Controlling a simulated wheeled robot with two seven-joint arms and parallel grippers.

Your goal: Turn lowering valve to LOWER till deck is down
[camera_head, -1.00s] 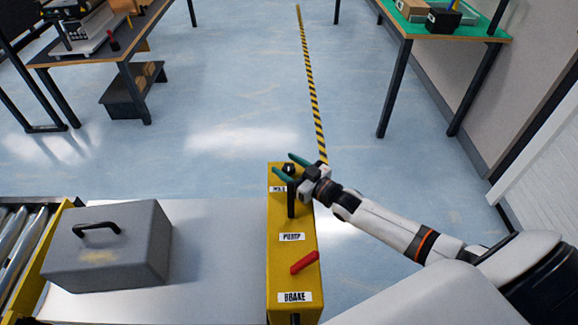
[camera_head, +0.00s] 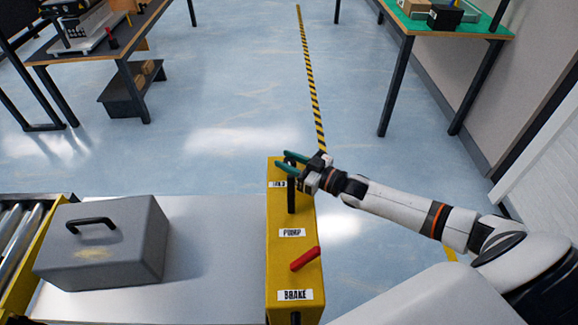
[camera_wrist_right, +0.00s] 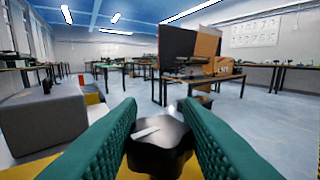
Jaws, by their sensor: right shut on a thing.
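A yellow control box (camera_head: 278,255) stands in the middle foreground. My right gripper (camera_head: 287,162) is at its far end, above a partly hidden label. In the right wrist view, two green fingers (camera_wrist_right: 157,135) are shut on a black knob (camera_wrist_right: 158,150) with a white pointer mark, the lowering valve. In the head view the fingers cover most of it. The pale deck (camera_head: 205,235) lies left of the box and carries a grey case (camera_head: 110,255); its height is hard to judge. My left gripper is not in view.
A black upright pump lever (camera_head: 291,197) stands close to my right gripper, beside the PUMP label (camera_head: 292,232). A red brake lever (camera_head: 305,259) is nearer. A roller conveyor (camera_head: 22,240) adjoins the deck at left. Blue floor beyond the box is clear.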

